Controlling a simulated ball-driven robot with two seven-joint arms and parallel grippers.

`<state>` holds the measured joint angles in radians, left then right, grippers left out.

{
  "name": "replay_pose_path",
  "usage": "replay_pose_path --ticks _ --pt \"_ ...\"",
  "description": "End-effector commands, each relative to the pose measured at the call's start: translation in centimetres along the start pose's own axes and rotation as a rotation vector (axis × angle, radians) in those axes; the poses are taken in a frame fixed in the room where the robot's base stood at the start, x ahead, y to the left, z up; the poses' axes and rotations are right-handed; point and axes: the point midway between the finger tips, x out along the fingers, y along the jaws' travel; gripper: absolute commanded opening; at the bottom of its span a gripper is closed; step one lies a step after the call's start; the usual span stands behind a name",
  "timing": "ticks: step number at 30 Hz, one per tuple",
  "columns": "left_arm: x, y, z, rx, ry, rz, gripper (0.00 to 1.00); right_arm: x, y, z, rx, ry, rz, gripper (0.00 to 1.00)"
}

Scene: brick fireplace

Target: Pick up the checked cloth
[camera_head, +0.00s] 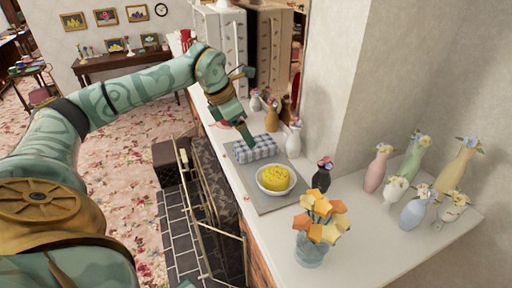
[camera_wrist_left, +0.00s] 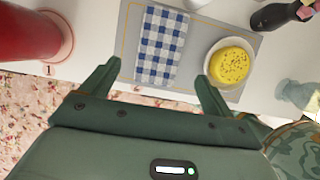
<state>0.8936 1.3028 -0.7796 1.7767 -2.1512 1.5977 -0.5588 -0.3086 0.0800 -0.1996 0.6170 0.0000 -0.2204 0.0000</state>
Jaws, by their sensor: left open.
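The blue-and-white checked cloth (camera_head: 255,149) lies folded on a grey mat (camera_head: 284,203) on the white mantel shelf. In the left wrist view the cloth (camera_wrist_left: 162,43) lies flat ahead of the fingers, beside a white bowl (camera_wrist_left: 212,46) with a yellow, dark-flecked food (camera_wrist_left: 229,67). The bowl also shows in the head view (camera_head: 262,186). My left gripper (camera_head: 248,136) is just above the cloth's far edge. In the left wrist view its two fingers (camera_wrist_left: 155,85) are spread apart with nothing between them, and the cloth's near end lies just beyond. My right gripper is not in view.
A red cylindrical object (camera_wrist_left: 25,30) stands close left of the cloth in the wrist view. Several small vases (camera_head: 293,141) stand along the wall behind the mat. A glass vase of orange flowers (camera_head: 312,246) stands at the near end. A fireplace screen (camera_head: 195,195) stands below the shelf.

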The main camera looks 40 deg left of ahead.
Motion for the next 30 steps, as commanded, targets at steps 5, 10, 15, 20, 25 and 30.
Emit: replay_pose_path --ticks 5,10,15,20,25,30 --pt "2.0 0.0 0.1 0.000 0.000 0.000 0.87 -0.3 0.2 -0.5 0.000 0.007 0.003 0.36" --pt "3.8 -0.1 0.2 0.000 0.002 -0.003 0.87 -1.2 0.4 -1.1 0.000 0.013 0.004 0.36" --pt "6.5 0.0 0.3 -0.001 0.001 -0.002 0.87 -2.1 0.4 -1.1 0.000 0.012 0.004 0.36" --pt "7.4 0.1 0.2 0.000 -0.001 0.002 0.87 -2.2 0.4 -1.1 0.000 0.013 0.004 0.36" --pt "7.4 0.0 0.2 0.000 -0.001 0.002 0.82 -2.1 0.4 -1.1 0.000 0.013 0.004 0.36" --pt "7.3 0.0 0.2 0.000 -0.001 0.001 0.39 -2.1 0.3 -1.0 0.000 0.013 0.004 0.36"
